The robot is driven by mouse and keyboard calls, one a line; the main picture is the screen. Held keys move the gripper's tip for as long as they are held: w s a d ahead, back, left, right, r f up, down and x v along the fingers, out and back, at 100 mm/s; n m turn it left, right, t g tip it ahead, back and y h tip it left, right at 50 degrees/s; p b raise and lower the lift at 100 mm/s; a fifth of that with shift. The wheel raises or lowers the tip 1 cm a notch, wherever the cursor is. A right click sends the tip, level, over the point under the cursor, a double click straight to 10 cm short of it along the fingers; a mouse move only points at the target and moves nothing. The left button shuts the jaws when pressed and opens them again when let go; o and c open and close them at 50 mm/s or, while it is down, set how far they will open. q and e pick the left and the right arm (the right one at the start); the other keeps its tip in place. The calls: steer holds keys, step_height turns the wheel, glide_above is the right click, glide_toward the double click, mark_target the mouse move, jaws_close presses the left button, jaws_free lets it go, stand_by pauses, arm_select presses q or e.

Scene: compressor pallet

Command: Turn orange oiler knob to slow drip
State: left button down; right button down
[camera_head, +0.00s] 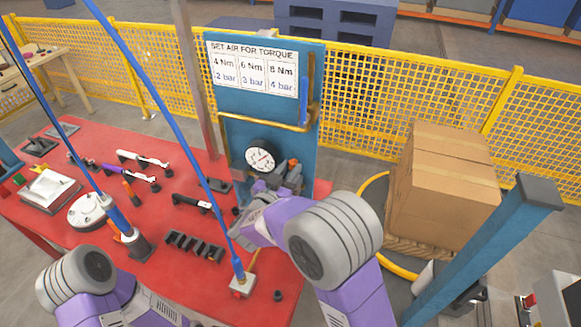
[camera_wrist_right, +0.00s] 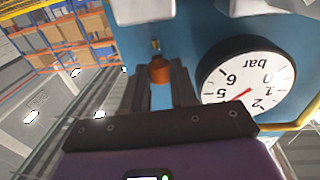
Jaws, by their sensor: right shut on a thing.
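The orange oiler knob (camera_wrist_right: 159,71) sits between the two dark fingers of my right gripper (camera_wrist_right: 161,79) in the right wrist view, which is turned upside down. The right gripper is shut on the knob. In the head view, a small orange spot of the knob (camera_head: 293,162) shows by the grey air unit on the blue panel (camera_head: 238,137), right of the round pressure gauge (camera_head: 261,156). The gauge also shows in the wrist view (camera_wrist_right: 246,82), its red needle between 2 and 5. My left arm is at the lower left; its gripper is out of view.
A red table (camera_head: 60,215) holds tools, a white round fixture (camera_head: 86,211) and a black holder (camera_head: 192,247). A torque sign (camera_head: 252,70) is on the panel. Cardboard boxes (camera_head: 442,190) stand on a pallet at right, before yellow fencing (camera_head: 400,105).

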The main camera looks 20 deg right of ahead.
steer(key=shift+g+h, duration=0.3)
steer(key=c, duration=1.2)
jaws_free()
steer(key=shift+a, duration=0.1)
steer(key=v, duration=0.7)
steer(key=shift+s+a, duration=0.1)
steer(key=shift+s, duration=0.1)
